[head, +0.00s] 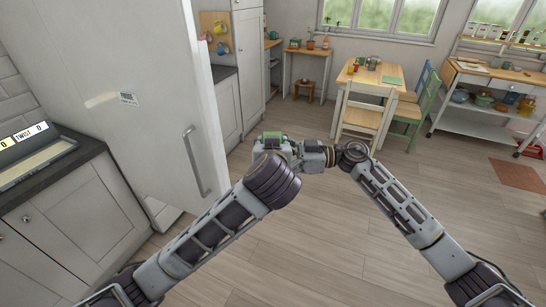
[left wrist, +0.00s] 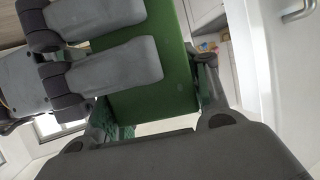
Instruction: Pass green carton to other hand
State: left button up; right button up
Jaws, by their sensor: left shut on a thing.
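The green carton (head: 272,135) is held up in front of me, at the end of my left arm in the head view. In the left wrist view the carton (left wrist: 170,85) fills the upper middle as a plain green face. My left gripper (head: 270,147) is shut on it; its dark base fills the bottom of the left wrist view. My right gripper (head: 312,156) comes in from the right, close to the carton. Its grey fingers (left wrist: 110,45) overlap the carton's left part in the left wrist view. Whether they grip it, I cannot tell.
A tall white fridge (head: 150,90) with a handle stands close at the left, near my left arm. A dark counter (head: 75,160) lies at the far left. A wooden table (head: 370,77) with chairs and a wheeled cart (head: 485,110) stand farther back. Open floor lies ahead and right.

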jog(key=c, duration=0.4)
pick_arm(q)
jog(key=o, duration=1.3)
pick_arm(e)
jog(key=shift+c, duration=1)
pick_arm(q)
jog(key=shift+s, duration=0.1)
jog(key=v, duration=1.1)
jog(key=shift+s+r, duration=0.15)
jog(key=shift+s, duration=0.25)
